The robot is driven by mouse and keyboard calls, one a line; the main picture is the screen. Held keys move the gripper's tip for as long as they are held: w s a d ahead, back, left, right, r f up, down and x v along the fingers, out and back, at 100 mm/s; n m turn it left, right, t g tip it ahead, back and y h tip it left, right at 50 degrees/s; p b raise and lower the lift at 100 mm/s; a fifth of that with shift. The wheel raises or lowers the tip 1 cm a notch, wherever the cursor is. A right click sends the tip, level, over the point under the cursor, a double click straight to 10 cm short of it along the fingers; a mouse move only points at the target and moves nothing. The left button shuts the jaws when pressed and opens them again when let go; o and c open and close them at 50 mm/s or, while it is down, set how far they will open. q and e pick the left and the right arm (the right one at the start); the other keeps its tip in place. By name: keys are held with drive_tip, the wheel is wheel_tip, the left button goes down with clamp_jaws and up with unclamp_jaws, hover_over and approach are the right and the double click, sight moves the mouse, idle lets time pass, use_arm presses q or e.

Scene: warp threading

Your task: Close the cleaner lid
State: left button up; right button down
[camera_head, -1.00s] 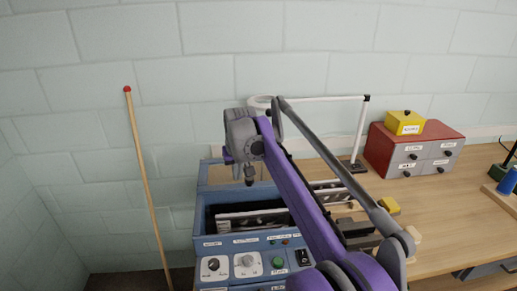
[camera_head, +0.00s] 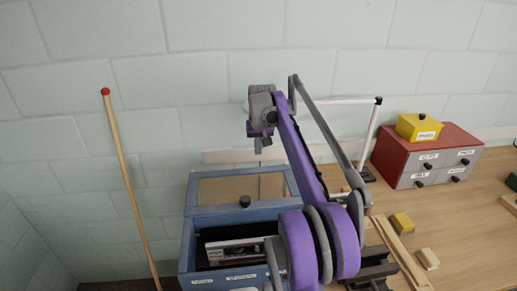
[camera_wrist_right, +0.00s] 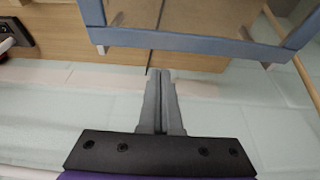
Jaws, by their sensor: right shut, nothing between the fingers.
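The cleaner (camera_head: 188,252) is a blue box with its top open, and a rack-like insert shows inside it. My right gripper (camera_head: 259,150) is shut and empty, pointing down above the lid's top edge. In the right wrist view the shut fingers (camera_wrist_right: 160,74) point toward the lid's blue frame (camera_wrist_right: 180,41), with a visible gap between them. My forearm hides the cleaner's right part. My left gripper is not in view.
A wooden table (camera_head: 480,235) lies to the right. It bears a red-topped drawer unit (camera_head: 425,155), a yellow box (camera_head: 418,128), a white post frame (camera_head: 370,140) and wooden pieces. A red-tipped stick (camera_head: 128,180) leans on the wall at left.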

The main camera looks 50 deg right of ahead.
sight(263, 191)
drive_tip(key=x, duration=0.7)
drive_tip(key=shift+f, duration=0.25)
drive_tip(key=shift+w+d, duration=0.1)
drive_tip(key=shift+d, duration=0.05)
drive_tip(key=s+a, duration=0.3)
drive_tip(key=s+a+b, duration=0.1)
drive_tip(key=s+a, duration=0.2)
drive_tip(key=s, duration=0.1)
drive_tip(key=s+a+b, duration=0.1)
drive_tip(key=s+a, duration=0.2)
drive_tip(key=s, duration=0.1)
drive_tip(key=shift+w, duration=0.1)
